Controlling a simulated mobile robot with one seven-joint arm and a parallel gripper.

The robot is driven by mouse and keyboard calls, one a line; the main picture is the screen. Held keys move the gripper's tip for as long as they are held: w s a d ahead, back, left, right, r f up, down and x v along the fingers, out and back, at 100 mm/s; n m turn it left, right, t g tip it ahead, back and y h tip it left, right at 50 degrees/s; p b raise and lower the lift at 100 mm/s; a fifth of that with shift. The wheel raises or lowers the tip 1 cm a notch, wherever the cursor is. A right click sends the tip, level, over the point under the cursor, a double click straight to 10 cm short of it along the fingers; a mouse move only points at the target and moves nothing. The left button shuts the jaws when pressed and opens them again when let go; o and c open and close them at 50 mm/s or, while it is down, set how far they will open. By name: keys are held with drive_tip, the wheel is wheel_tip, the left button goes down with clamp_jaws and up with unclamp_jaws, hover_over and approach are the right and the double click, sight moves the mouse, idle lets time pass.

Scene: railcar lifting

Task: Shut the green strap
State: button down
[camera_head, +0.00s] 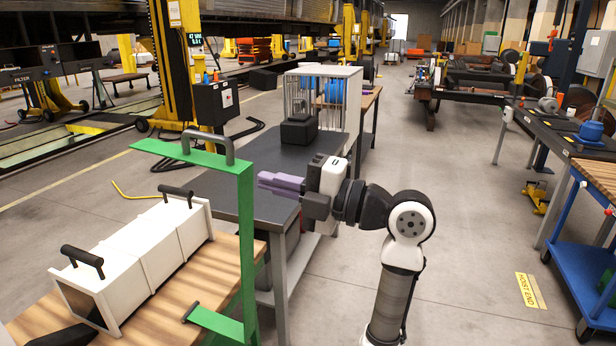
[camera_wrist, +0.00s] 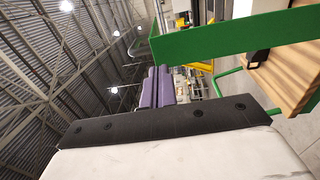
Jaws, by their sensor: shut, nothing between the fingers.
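The green strap (camera_head: 247,235) is a flat green frame in the head view, standing upright at the right end of the wooden bench top. In the wrist view a green bar (camera_wrist: 235,37) crosses the upper right. My gripper (camera_head: 262,182) has purple fingers, is shut and empty, and is right of the strap, apart from it. The fingers also show in the wrist view (camera_wrist: 157,88).
A long white box (camera_head: 150,245) with black handles lies on the wooden bench (camera_head: 60,318). A dark table (camera_head: 225,190) with a black block (camera_head: 298,131) and a caged cabinet (camera_head: 345,95) stands behind my gripper. A blue cart (camera_head: 580,270) is at right; the floor between is clear.

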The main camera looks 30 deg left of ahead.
drive_tip(key=shift+p+x, duration=0.35)
drive_tip(key=shift+x, duration=0.95)
